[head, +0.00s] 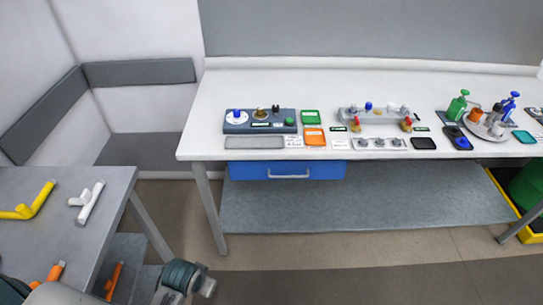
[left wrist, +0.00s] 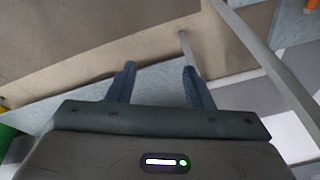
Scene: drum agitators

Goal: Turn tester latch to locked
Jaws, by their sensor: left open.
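The tester appears to be the dark blue-grey box (head: 287,128) on the left part of the white bench. It carries a blue knob (head: 237,114) on a white dial, a brass fitting (head: 261,114), a small black part (head: 276,110) and a green button (head: 290,122). Which part is the latch, and how it is turned, is too small to tell. My left gripper (left wrist: 160,88) is open and empty in the left wrist view, with the floor and a grey surface behind its fingers. The tester is not seen between them. My right gripper is in neither view.
The white bench (head: 200,143) also holds a valve manifold (head: 375,116), green and orange trays, and spray bottles at right. A blue drawer (head: 285,170) hangs beneath. A grey table (head: 65,215) at left holds yellow and white pipe pieces. Open floor lies before the bench.

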